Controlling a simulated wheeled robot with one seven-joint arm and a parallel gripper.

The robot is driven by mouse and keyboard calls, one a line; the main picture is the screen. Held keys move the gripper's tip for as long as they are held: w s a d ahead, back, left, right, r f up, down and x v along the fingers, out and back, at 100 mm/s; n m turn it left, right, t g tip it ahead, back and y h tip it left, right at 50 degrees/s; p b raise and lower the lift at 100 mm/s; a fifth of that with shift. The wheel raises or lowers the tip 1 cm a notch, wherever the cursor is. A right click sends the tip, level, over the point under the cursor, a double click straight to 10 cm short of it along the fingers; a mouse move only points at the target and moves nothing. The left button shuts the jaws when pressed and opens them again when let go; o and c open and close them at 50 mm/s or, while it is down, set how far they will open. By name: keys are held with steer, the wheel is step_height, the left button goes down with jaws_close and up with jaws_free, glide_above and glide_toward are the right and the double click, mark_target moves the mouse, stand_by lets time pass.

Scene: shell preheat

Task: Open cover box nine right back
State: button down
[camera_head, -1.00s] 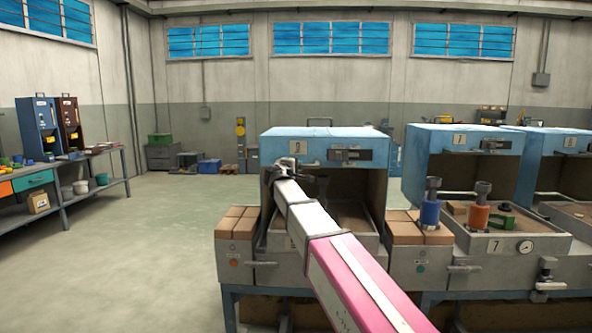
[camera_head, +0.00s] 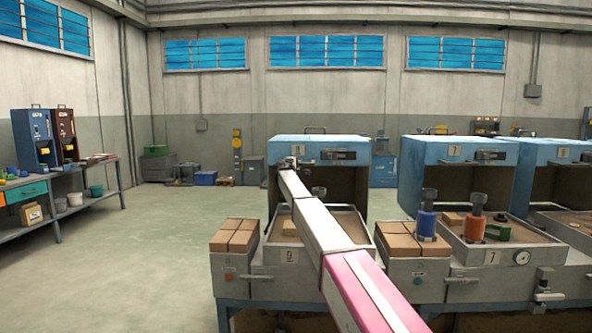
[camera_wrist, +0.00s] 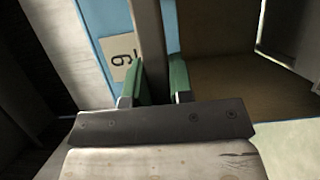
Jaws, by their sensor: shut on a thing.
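The blue cover of box nine (camera_head: 345,142) stands raised at the back of its box, its dark inside facing me. Its front has a number plate and a dark latch-like fitting. The box nine tray (camera_head: 292,256), with its number plate in front, is exposed below. My gripper (camera_head: 290,163) is at the cover's left front side. In the wrist view my gripper's green-padded fingers (camera_wrist: 160,80) are shut around a grey bar (camera_wrist: 149,45) at the blue cover front, beside the plate (camera_wrist: 121,57) marked 9. How the bar joins the cover is unclear.
Brown bricks (camera_head: 233,237) lie on the stand left of box nine. More bricks (camera_head: 412,242), a blue cylinder (camera_head: 427,222) and an orange cylinder (camera_head: 473,229) stand to the right. Box seven (camera_head: 440,150) has its cover raised. Open floor (camera_head: 150,260) lies left.

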steer(key=w, duration=0.5)
steer(key=c, duration=1)
jaws_free()
steer(key=v, duration=1)
steer(key=shift+s, duration=0.35)
steer(key=shift+a, duration=0.15)
